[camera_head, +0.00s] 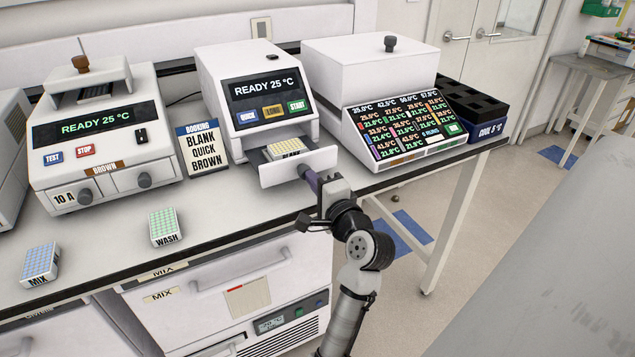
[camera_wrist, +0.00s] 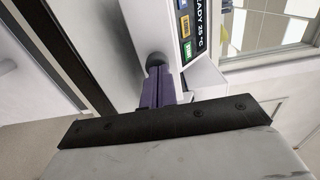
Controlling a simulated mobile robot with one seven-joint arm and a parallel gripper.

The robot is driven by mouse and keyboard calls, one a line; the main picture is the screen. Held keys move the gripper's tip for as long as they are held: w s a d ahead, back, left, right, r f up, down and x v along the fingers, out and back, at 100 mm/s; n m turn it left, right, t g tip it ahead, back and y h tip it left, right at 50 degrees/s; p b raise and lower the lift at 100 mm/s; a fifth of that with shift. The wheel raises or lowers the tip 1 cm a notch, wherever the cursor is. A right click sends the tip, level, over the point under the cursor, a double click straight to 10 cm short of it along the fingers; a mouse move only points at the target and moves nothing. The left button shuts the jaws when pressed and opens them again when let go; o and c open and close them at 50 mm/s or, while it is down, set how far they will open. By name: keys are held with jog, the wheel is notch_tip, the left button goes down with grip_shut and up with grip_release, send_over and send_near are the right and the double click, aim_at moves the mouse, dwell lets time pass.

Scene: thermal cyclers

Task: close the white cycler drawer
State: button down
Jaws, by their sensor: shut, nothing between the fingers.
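The white cycler (camera_head: 255,95) stands in the middle of the bench, its screen reading READY 25 °C. Its drawer (camera_head: 284,171) is open and sticks out toward the front. A plate labelled BLANK (camera_head: 286,148) with a yellowish top lies in the drawer. My gripper (camera_head: 308,176), with purple fingers, is shut and empty, at the right part of the drawer's front face. In the wrist view the shut fingers (camera_wrist: 162,86) end at a dark round knob (camera_wrist: 155,60). I cannot tell whether they press on it or stop just short.
A brown-labelled cycler (camera_head: 95,135) stands left, a multi-screen unit (camera_head: 405,125) right, with a dark block (camera_head: 475,105) beyond it. A booking sign (camera_head: 201,149), the WASH plate (camera_head: 165,227) and the MIX plate (camera_head: 40,264) are on the bench. The bench front between WASH and the drawer is clear.

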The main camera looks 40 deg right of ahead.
aim_at(290, 153)
jog(key=x, duration=1.4)
jog(key=shift+p, duration=0.35)
jog(key=shift+w+r, duration=0.1)
jog(key=shift+r, duration=0.15)
jog(key=shift+a, duration=0.1)
